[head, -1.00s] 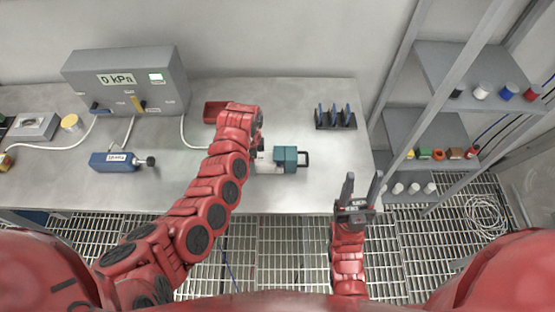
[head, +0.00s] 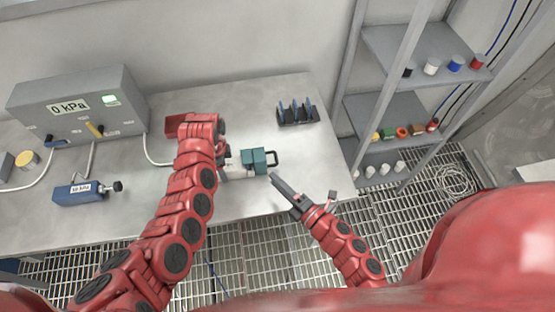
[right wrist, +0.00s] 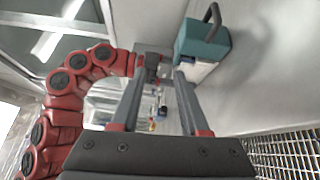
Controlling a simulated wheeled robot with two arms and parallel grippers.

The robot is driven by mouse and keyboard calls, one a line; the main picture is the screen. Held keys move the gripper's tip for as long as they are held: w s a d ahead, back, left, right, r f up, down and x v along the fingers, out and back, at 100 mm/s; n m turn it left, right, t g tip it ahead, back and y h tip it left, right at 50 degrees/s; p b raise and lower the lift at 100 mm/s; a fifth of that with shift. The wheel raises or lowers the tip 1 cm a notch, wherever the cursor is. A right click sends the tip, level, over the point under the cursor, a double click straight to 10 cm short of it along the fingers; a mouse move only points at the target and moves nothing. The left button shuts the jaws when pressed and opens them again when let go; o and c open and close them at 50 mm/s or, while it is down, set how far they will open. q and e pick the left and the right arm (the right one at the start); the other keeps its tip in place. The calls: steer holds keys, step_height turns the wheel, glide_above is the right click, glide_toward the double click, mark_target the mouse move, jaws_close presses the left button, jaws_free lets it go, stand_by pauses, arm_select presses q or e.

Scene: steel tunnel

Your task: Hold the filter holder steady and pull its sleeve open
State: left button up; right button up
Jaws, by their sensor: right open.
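The filter holder lies on the bench in the head view, with a teal sleeve (head: 256,160), a black handle on its right and a pale body to the left. The right wrist view shows its teal sleeve (right wrist: 203,43) at upper right, handle up. My left gripper (head: 226,160) is at the pale left end of the holder; its fingers are mostly hidden, so its grip is unclear. My right gripper (head: 304,187) is open and empty, to the right of and nearer than the handle, apart from it. Its two spread fingers also show in the wrist view (right wrist: 160,95).
A grey gauge box (head: 75,105) reading 0 kPa and a blue block (head: 80,192) are on the left. A red tray (head: 178,125) is behind my left arm. A dark rack (head: 297,112) stands at the back right. Shelves (head: 395,108) with coloured caps stand right of the bench.

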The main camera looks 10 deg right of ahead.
mark_target(261, 161)
steer(key=d+f+n+h, duration=0.2)
steer(key=d, duration=0.1)
steer(key=d+f+h, duration=0.1)
steer(key=d+f, duration=0.1)
steer(key=shift+w+d+n+g+h, duration=0.2)
steer(key=shift+w+n+g+h, duration=0.1)
steer(key=shift+w+n, duration=0.1)
steer(key=shift+w+d+f+h, duration=0.15)
steer(key=shift+d+f+h, duration=0.05)
steer(key=shift+d+h, duration=0.15)
steer(key=shift+w+f, duration=0.1)
steer(key=shift+w, duration=0.2)
steer(key=x, duration=1.1)
steer(key=shift+a, duration=0.15)
jaws_close()
